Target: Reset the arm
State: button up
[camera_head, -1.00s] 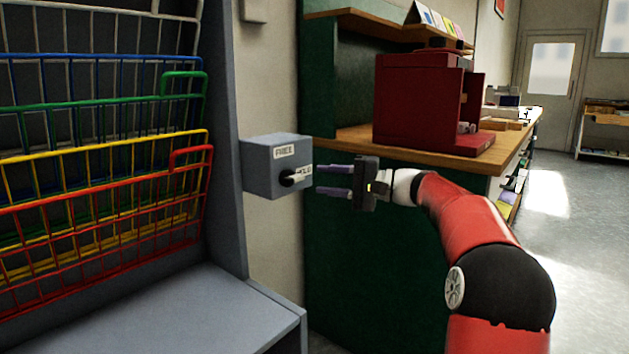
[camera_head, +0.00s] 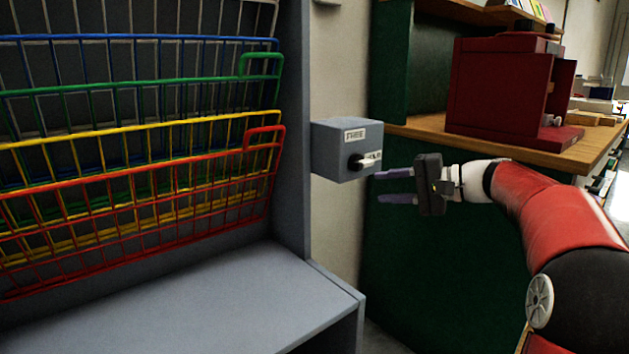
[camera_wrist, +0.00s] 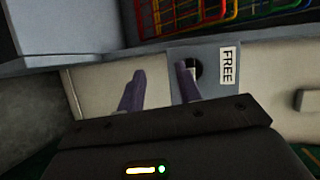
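My gripper (camera_head: 390,186) is in the middle right of the head view, at the end of my red arm, pointing left. Its two purple fingers are apart with a gap between them, and nothing shows in the gap. A grey switch box (camera_head: 333,140) with a "FREE" label on top and a dark knob with a light lever on its front is just left of the upper finger. In the wrist view the fingers (camera_wrist: 158,90) point toward the box (camera_wrist: 212,56). One finger overlaps the dark knob there, and I cannot tell whether it touches.
Wire racks in red, yellow, green and blue (camera_head: 140,160) stand at the left above a grey ledge (camera_head: 200,310). A dark red cabinet-like box (camera_head: 500,90) sits on a wooden counter (camera_head: 425,128) behind my arm. The green counter side (camera_head: 430,270) is close behind my gripper.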

jog(key=s+a+f+n+g+h, duration=0.15)
jog(key=s+a+f+h, duration=0.25)
jog(key=s, duration=0.4)
jog(key=s+a+f+n+g+h, duration=0.1)
jog(key=s+a+f+g+h, duration=0.15)
jog(key=s+a+f, duration=0.4)
jog(key=s+d+f+n+t+h, duration=0.1)
jog(key=s+d+f+h, duration=0.2)
jog(key=s, duration=0.6)
jog(key=s+d+f+n+h+p, duration=0.1)
jog(key=s+d+f+n+h, duration=0.1)
jog(key=s, duration=0.7)
notch_tip(320, 180, down, 3)
jog(key=shift+s+d+r+t+h, duration=0.2)
jog(key=shift+d+t+h, duration=0.2)
jog(key=shift+d+h, duration=0.55)
jog(key=shift+n, duration=0.25)
